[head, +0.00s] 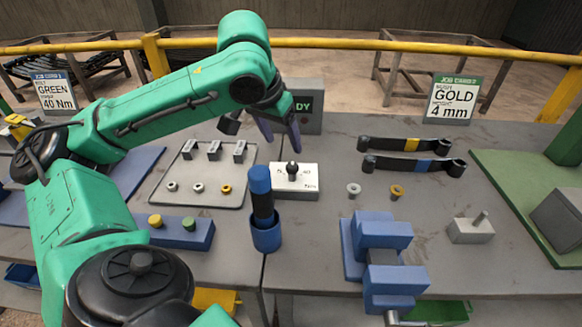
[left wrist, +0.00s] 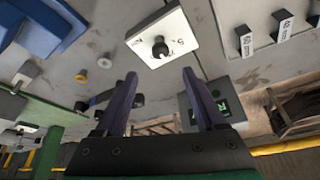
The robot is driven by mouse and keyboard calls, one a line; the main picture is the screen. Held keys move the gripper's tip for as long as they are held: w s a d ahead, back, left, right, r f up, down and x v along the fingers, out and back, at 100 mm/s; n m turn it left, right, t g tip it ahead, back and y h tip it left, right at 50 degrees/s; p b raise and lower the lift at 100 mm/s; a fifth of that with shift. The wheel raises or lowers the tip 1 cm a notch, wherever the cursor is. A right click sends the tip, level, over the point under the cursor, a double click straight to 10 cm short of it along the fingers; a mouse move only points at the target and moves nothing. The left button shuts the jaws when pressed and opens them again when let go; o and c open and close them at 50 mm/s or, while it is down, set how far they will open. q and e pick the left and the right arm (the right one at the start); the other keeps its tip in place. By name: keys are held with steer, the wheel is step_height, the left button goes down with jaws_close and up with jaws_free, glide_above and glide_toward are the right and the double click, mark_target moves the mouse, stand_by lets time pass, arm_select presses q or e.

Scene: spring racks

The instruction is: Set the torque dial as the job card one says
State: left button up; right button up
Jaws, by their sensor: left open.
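The torque dial is a black knob (head: 292,170) on a white-topped box (head: 308,193) at mid-table. In the left wrist view the knob (left wrist: 160,47) and its white plate (left wrist: 173,27) lie just beyond my fingertips. Its markings and pointer setting are too small to read surely. My left gripper (head: 281,142) is open and empty, behind and above the dial; in the wrist view its fingers (left wrist: 160,74) are apart, not touching the knob. The left card (head: 57,93) has a blue header and reads GREEN, 40 Nm; its number is blurred. My right gripper is not in view.
A green-header card (head: 452,98) reads GOLD, 4 mm. A screen box (head: 303,121) stands behind the dial. A blue-handled tool (head: 261,182) stands upright in a blue holder before it. A tray (head: 178,201), blue vise (head: 375,240) and two wrenches (head: 410,144) surround it.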

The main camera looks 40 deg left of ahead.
mark_target(292, 165)
arm_select(q)
steer(key=b+x, duration=0.1)
steer(key=x, duration=0.9)
steer(key=shift+f, duration=0.15)
jaws_close()
